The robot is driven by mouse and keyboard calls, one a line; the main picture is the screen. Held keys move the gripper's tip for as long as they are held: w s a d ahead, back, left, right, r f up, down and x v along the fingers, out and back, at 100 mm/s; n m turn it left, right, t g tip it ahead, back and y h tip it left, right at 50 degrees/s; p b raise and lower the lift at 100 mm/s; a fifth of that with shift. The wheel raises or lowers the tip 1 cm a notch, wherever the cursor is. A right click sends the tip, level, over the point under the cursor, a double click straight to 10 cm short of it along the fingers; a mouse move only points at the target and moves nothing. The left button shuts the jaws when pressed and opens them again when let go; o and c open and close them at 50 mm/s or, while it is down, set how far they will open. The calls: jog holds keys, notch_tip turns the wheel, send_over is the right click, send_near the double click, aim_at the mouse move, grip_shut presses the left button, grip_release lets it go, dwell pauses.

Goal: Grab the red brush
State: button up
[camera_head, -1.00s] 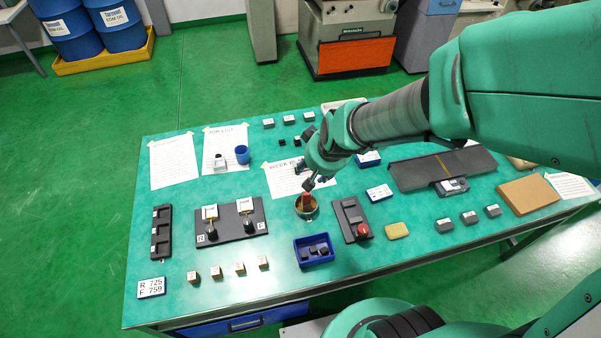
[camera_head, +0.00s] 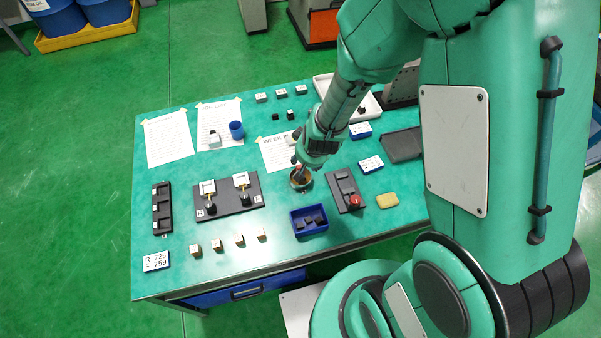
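A round brass-coloured pot (camera_head: 301,184) stands on the green table top, near the middle of its front half. A small bit of red, perhaps the red brush (camera_head: 298,168), shows at the pot's mouth, right by my fingers. Most of it is hidden or too small to make out. My gripper (camera_head: 297,164) points down just over the pot, its fingers at or close to the red piece. I cannot tell whether they touch it or how far apart they are.
A blue bin (camera_head: 309,230) with dark blocks stands in front of the pot. A dark fixture (camera_head: 343,182) with a red knob (camera_head: 354,202) is to its right, and a black plate (camera_head: 228,205) with two holders to its left. A white tray (camera_head: 325,89) lies behind.

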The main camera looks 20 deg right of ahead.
jog(key=b, duration=0.3)
send_over(301, 166)
jog(key=s, duration=0.3)
notch_tip(301, 166, down, 8)
jog(key=shift+w, duration=0.2)
jog(key=shift+b+x, duration=0.35)
jog(key=shift+x, duration=2.2)
jog(key=shift+a, duration=0.1)
jog(key=shift+r, duration=0.1)
jog(key=shift+c, duration=0.5)
grip_shut()
